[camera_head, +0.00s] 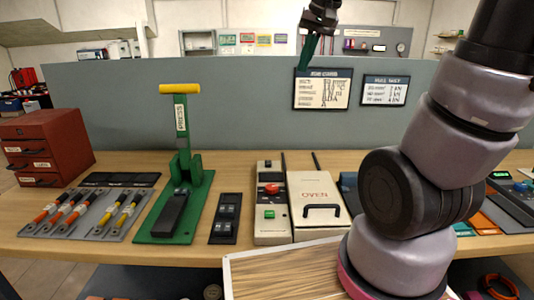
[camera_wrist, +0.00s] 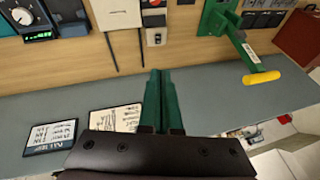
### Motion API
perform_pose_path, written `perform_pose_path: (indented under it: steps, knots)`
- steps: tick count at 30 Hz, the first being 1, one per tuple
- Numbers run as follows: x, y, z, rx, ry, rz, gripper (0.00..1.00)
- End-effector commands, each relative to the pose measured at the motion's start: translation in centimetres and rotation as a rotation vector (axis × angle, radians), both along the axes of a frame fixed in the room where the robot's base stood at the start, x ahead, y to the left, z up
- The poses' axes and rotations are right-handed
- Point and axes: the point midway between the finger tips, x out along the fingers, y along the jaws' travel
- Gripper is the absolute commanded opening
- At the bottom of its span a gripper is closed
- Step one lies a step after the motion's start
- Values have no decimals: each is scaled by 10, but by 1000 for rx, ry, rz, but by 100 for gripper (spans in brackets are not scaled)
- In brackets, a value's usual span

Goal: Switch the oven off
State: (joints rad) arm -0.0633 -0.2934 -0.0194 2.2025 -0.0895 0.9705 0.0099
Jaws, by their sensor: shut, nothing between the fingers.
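The oven (camera_head: 318,200) is a cream box marked OVEN with a black handle, standing on the bench in the middle of the head view. A narrow pale control box (camera_head: 272,231) is beside its left side, with a red button (camera_head: 271,188) and a green button (camera_head: 269,213). In the wrist view the scene is upside down; the oven (camera_wrist: 116,14) and control box (camera_wrist: 154,22) show at the top. My gripper (camera_head: 304,68) has green fingers, shut and empty, raised high by the grey partition, well above and apart from the oven. Its fingers also show in the wrist view (camera_wrist: 160,73).
A green press with a yellow handle (camera_head: 180,89), a dark switch panel (camera_head: 225,218) and a tool tray (camera_head: 84,220) stand left. A red drawer cabinet (camera_head: 45,148) is at far left. Two posters (camera_head: 322,90) hang on the partition. A wooden board (camera_head: 285,275) is in front.

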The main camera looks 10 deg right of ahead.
Motion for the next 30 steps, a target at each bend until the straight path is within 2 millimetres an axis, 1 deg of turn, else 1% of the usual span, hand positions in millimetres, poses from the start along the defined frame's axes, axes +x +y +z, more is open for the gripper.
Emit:
perform_pose_path:
  steps: [1,3,8,11,14,18,20,24,27,30]
  knots:
    - [15,2,-6,-7,25,7,0]
    - [33,4,-13,-15,52,13,0]
    - [73,10,-35,-39,113,30,0]
    - [98,14,-52,-54,151,41,0]
    - [121,18,-72,-71,188,51,0]
    - [153,25,-105,-96,240,67,0]
    - [165,28,-120,-107,262,74,0]
    - [191,35,-157,-132,311,88,0]
    - [205,39,-181,-149,340,98,0]
    - [215,42,-200,-161,361,105,0]
